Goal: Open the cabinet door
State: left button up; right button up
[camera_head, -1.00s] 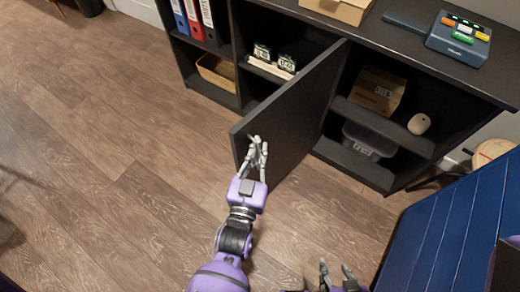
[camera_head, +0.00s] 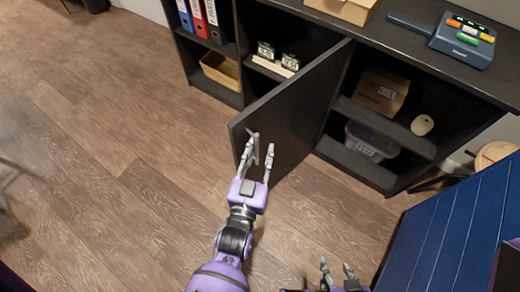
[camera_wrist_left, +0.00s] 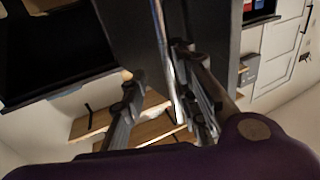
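The dark cabinet door (camera_head: 300,105) stands swung well out from the cabinet (camera_head: 375,20), with the right compartment exposed. My left gripper (camera_head: 262,146) is at the door's free end, its two fingers spread apart. In the left wrist view, a bright metal strip (camera_wrist_left: 163,50), perhaps the handle or door edge, runs between the open fingers (camera_wrist_left: 158,72). I cannot tell whether either finger touches it. My right gripper (camera_head: 337,266) is at the bottom edge of the head view, fingers apart and empty, away from the door.
The compartment holds a cardboard box (camera_head: 380,92), a plastic bin (camera_head: 371,141) and a pale rounded object (camera_head: 422,125). Left shelves hold binders (camera_head: 200,16) and a basket (camera_head: 221,70). A blue panelled surface (camera_head: 450,225) bounds the right. Floor at left (camera_head: 90,150) is clear.

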pick_arm(q)
jog(key=v, duration=1.1)
jog(key=shift+s+a, duration=0.2)
jog(key=shift+s, duration=0.1)
